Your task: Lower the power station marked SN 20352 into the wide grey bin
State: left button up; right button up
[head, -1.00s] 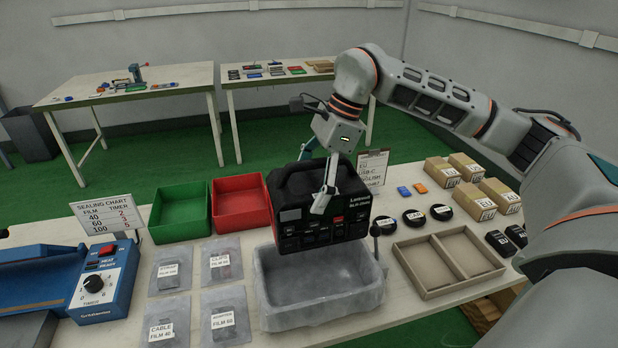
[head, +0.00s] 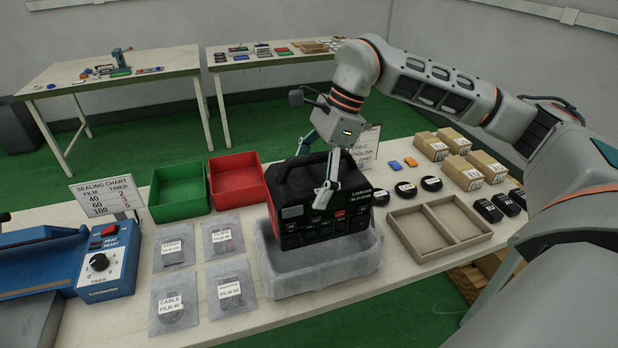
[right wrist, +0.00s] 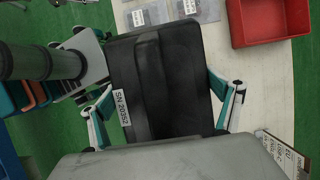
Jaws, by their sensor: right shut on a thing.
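The black power station (head: 312,212) has a carry handle and a front panel of dark sockets with a red part. In the right wrist view its top (right wrist: 175,85) shows a white label reading SN 20352. My right gripper (head: 318,172) is shut on it from above, one finger against the front and one behind. In the right wrist view the gripper's fingers (right wrist: 163,110) flank the station. The wide grey bin (head: 325,274) is directly below; the station's lower part is at its opening, roughly upright. Its underside and the bin floor are mostly hidden. My left gripper is out of view.
Green (head: 179,192) and red (head: 237,182) trays stand behind the bin on the left. Labelled bags (head: 230,288) lie left of it. A divided beige tray (head: 437,228) and black round items (head: 405,189) sit to the right. A sign (head: 364,150) stands behind.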

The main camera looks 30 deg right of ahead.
jog(key=shift+w+f+b, duration=0.1)
jog(key=shift+f+b, duration=2.35)
jog(key=shift+f, duration=0.3)
jog(key=shift+f+b, duration=0.6)
jog(key=shift+f, duration=0.15)
jog(key=shift+f+b, duration=0.3)
jog(key=shift+f, duration=0.4)
jog(key=shift+f+b, duration=0.3)
jog(key=shift+f, duration=1.15)
jog(key=shift+b, duration=0.3)
